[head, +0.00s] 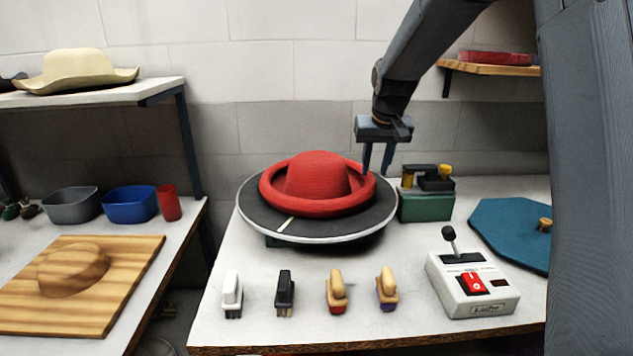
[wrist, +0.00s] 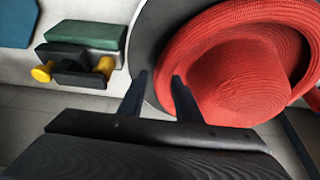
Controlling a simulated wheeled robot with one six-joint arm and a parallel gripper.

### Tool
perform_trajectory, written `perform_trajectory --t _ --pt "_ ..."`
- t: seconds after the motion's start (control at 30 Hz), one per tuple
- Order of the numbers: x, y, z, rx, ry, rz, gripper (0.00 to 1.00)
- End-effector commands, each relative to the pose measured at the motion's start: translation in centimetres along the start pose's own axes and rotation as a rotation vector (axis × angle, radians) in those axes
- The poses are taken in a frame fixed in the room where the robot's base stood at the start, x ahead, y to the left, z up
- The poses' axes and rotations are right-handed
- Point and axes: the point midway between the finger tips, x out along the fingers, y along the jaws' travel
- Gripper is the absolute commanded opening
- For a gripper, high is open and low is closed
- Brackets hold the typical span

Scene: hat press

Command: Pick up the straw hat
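A red hat (head: 316,176) with a woven, straw-like texture and an upturned brim sits on a round dark plate (head: 262,216) with a pale rim. The hat also shows in the wrist view (wrist: 245,75). My gripper (head: 377,172) points down at the right side of the hat's brim. Its two fingers are apart, with a gap between the tips in the wrist view (wrist: 160,78). One finger overlaps the red brim and the other is outside it, over the plate's edge. I cannot tell whether either touches the hat.
A cream hat (head: 78,70) lies on the left shelf. A green box with a black and yellow device (head: 427,195) stands right of the plate. Several small brushes (head: 284,292) and a switch box (head: 472,285) stand in front. A teal board (head: 510,232) lies at right.

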Motion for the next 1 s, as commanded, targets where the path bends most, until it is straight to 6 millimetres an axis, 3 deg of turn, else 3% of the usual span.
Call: perform_trajectory --t 0.3,0.63,0.83,1.0 --pt "4.0 0.1 0.2 -0.002 -0.001 -0.001 0.31" --pt "4.8 0.0 0.2 -0.004 0.0 -0.001 0.31" --pt "4.8 0.0 0.2 -0.004 0.0 -0.001 0.0" --pt "4.8 0.0 0.2 -0.004 0.0 -0.001 0.0"
